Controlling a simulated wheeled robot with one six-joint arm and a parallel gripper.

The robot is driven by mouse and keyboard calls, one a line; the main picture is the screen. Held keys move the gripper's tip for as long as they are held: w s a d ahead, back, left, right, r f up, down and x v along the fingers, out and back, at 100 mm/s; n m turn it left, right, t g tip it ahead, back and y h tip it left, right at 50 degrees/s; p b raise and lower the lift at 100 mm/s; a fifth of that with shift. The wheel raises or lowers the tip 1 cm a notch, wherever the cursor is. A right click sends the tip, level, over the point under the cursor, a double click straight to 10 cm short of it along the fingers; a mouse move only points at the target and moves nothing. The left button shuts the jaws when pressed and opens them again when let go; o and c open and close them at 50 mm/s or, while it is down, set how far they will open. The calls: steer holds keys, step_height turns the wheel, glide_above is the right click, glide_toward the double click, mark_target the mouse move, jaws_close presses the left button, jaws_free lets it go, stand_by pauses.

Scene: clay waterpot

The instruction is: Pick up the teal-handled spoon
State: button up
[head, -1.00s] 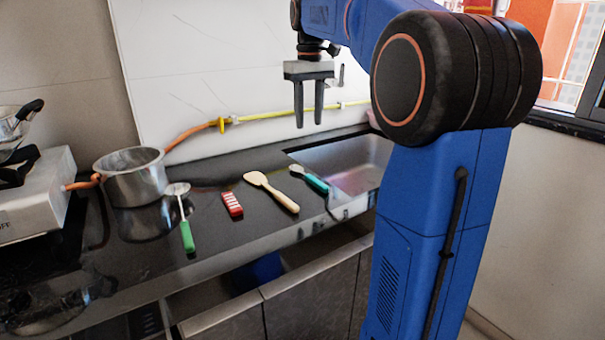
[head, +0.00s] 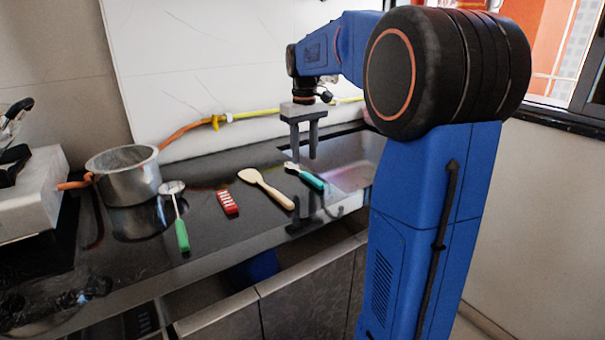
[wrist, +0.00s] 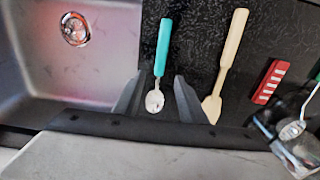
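The teal-handled spoon (head: 305,176) lies on the dark counter beside the sink's left edge. In the wrist view its teal handle (wrist: 163,48) points away and its pale bowl lies between my two fingers. My gripper (head: 304,158) is open and empty, pointing down, with its fingertips near the spoon. In the wrist view the fingers (wrist: 157,100) stand apart on either side of the spoon's bowl end. The height of the fingertips above the counter is hard to tell.
A wooden spoon (head: 266,189) lies just left of the teal-handled spoon. Further left are a red block (head: 227,202), a green-handled utensil (head: 182,235) and a metal pot (head: 127,178). The sink (head: 352,172) opens on the right. A yellow-orange hose (head: 250,116) runs along the wall.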

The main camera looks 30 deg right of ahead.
mark_target(304, 172)
steer(key=shift+w+f, duration=0.15)
steer(key=shift+f, duration=2.5)
steer(key=shift+c, duration=0.7)
steer(key=c, duration=0.6)
